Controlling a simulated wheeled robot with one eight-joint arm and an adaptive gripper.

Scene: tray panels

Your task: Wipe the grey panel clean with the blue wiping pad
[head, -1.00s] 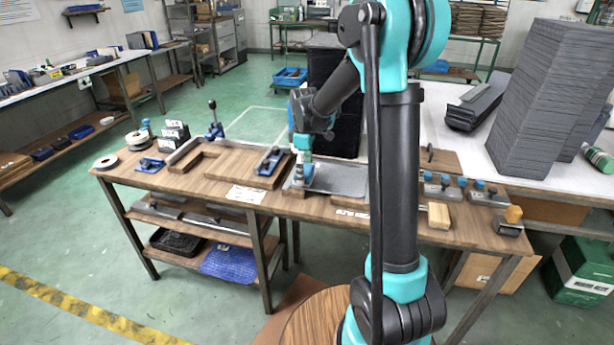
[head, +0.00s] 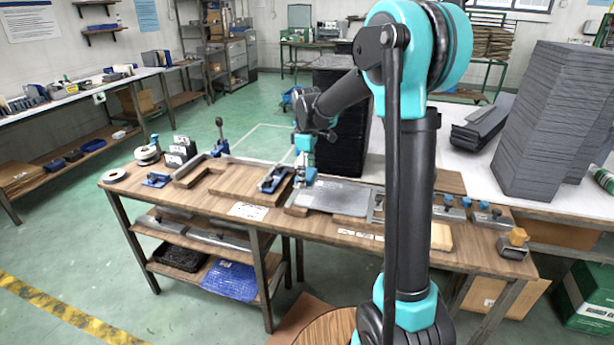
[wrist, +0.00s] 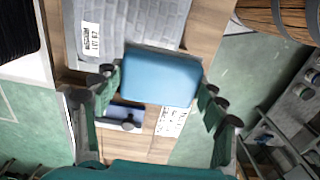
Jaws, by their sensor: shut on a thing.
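The grey panel (head: 347,198) lies flat on the wooden bench near its middle, partly hidden behind my arm on its right. In the wrist view the grey panel (wrist: 150,22) shows a light, tile-like pattern and a white label near one corner. My gripper (head: 304,177) is at the panel's left end in the head view. It is shut on the blue wiping pad (wrist: 160,78), with a finger at either side. The pad overlaps the panel's near edge in the wrist view. I cannot tell whether it touches the panel.
Further left are a wooden board (head: 236,183) and a white paper (head: 247,211). To the right are several blue-knobbed fixtures (head: 449,208) and a pale wooden block (head: 441,237). A tall grey stack (head: 552,125) stands behind.

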